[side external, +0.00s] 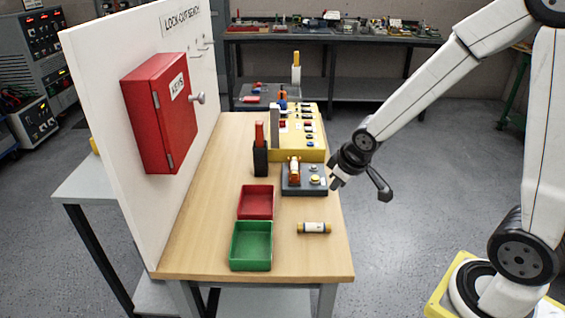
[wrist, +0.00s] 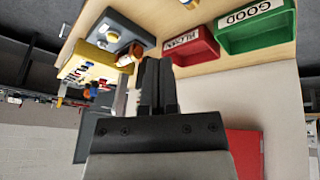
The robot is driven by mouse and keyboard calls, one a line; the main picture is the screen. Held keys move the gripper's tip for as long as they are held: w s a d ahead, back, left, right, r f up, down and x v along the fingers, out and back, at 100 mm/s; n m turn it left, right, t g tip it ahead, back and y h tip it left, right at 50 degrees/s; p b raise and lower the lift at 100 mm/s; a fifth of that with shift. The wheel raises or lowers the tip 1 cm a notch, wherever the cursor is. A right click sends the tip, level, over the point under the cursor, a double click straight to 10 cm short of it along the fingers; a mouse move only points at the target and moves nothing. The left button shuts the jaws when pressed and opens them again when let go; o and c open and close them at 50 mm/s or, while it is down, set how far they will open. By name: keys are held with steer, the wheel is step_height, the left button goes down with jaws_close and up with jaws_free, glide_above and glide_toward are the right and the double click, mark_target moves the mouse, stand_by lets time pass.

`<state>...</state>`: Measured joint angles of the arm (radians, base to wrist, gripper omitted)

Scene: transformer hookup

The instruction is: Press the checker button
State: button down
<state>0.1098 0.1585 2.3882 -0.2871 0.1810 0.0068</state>
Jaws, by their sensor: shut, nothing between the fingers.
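The checker, a dark grey box (side external: 290,188), sits on the wooden bench near its right edge. It has a yellow round button (side external: 314,181) on its top and an orange-ended fuse (side external: 294,170) standing in its left part. In the wrist view the checker (wrist: 135,32) is at upper left, with the fuse (wrist: 128,58) at its lower edge. My gripper (side external: 335,184) is shut and empty, just right of the checker and apart from the button. Its closed fingers (wrist: 152,65) also show in the wrist view.
A loose fuse (side external: 314,228) lies nearer the front. Red (side external: 255,189) and green (side external: 232,262) trays, labelled "BLOWN" and "GOOD" in the wrist view, stand left of it. A yellow panel (side external: 312,155) is behind the checker. A red-and-black tool (side external: 260,160) stands upright at left.

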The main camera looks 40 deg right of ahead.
steer(key=w+d+n+t, duration=0.2)
steer(key=w+d, duration=0.4)
steer(key=w, duration=0.2)
steer(key=n+t, duration=0.3)
steer(key=n, duration=0.2)
glide_above(318, 178)
steer(key=shift+f+y, duration=0.3)
steer(key=shift+f, duration=0.5)
steer(key=shift+f, duration=0.2)
steer(key=shift+f, duration=4.2)
steer(key=shift+f, duration=0.9)
steer(key=shift+r, duration=0.85)
